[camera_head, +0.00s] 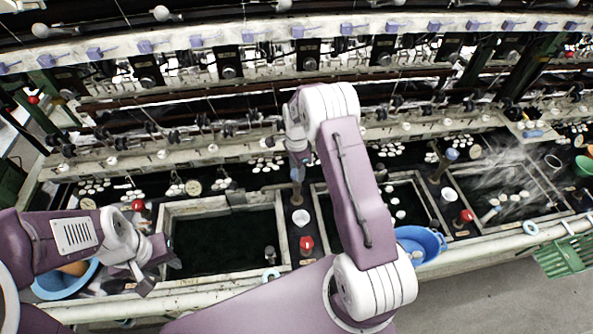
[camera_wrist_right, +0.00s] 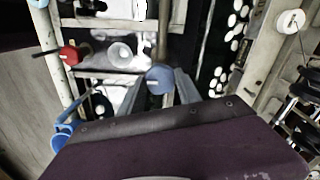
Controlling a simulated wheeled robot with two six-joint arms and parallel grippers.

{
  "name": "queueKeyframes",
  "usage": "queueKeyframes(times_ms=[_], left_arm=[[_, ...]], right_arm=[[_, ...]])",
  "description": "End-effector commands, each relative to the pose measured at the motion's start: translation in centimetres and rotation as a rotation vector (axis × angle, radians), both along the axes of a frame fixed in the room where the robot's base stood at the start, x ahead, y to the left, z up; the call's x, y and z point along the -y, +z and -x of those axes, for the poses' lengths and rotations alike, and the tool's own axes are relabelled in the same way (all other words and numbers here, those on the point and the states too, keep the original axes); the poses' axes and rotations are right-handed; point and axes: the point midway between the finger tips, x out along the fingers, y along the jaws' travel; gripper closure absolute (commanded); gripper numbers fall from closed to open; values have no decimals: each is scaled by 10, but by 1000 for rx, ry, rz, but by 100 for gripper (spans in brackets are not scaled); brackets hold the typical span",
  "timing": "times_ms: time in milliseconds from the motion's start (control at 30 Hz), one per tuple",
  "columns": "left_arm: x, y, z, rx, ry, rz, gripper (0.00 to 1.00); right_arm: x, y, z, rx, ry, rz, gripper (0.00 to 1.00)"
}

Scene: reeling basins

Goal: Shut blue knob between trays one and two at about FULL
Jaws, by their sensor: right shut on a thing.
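The blue knob (camera_wrist_right: 160,79) shows in the right wrist view between the two grey fingers of my right gripper (camera_wrist_right: 160,90). The gripper is shut on it. In the head view my right gripper (camera_head: 298,173) points down at the strip between the left basin tray (camera_head: 225,203) and the middle basin tray (camera_head: 318,205), and hides most of the knob. I cannot read a FULL mark or the knob's setting. My left gripper (camera_head: 155,262) is open and empty at the front left corner of the left tray.
On the same strip stand a white cup (camera_head: 300,217) and a red knob (camera_head: 306,243). Another blue knob (camera_head: 452,154) is to the right. A blue basin (camera_head: 430,243) hangs at the front edge, and a green crate (camera_head: 567,255) is at the far right.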

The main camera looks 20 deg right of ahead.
Motion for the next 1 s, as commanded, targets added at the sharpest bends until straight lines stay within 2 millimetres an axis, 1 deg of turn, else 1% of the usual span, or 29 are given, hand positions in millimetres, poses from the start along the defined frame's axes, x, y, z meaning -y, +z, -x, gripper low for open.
queueKeyframes(times_ms=[300, 667, 700, 767, 1000], left_arm=[[0, -2, 0, 0, 0, 0, 64], [0, -2, 0, 0, 0, 0, 64], [0, -2, 0, 0, 0, 0, 64], [0, -2, 0, 0, 0, 0, 64], [0, -2, 0, 0, 0, 0, 64]], right_arm=[[0, 0, 0, 1, -55, 1, 100], [0, 0, 0, 1, -59, 0, 100], [0, 0, 0, 1, -59, 0, 54], [0, 0, 0, 1, -59, 0, 38], [0, 0, 0, 0, -57, 0, 38]])
